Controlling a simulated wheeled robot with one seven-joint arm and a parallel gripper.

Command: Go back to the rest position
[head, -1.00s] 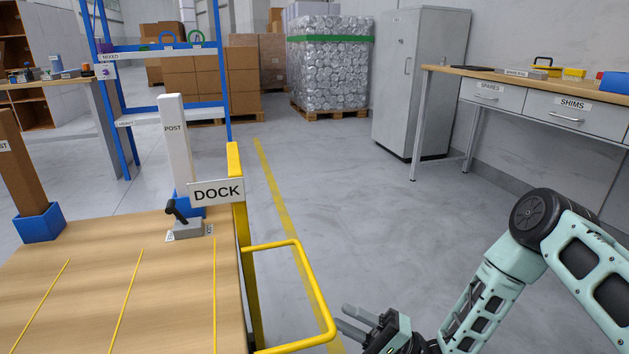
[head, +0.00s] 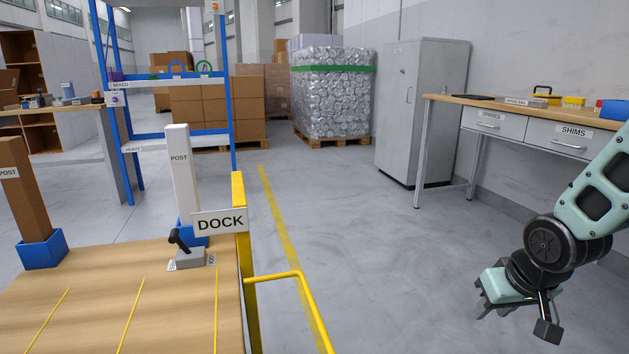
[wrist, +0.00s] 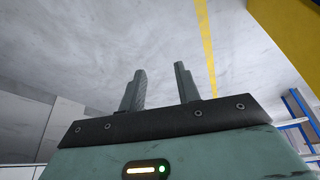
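My gripper (head: 482,302) hangs over the bare floor at the lower right of the head view, right of the yellow rail and clear of the table. In the wrist view its two fingers (wrist: 160,84) stand apart with nothing between them, and grey floor shows beyond. The gripper is open and empty. In the head view its fingertips are small and partly hidden by the gripper's body.
A wooden table (head: 90,300) with a DOCK sign (head: 220,221) and a yellow rail (head: 275,277) stands at left. A bench with drawers (head: 525,130) and a grey cabinet (head: 422,115) stand at back right. The middle floor (head: 370,240) is clear.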

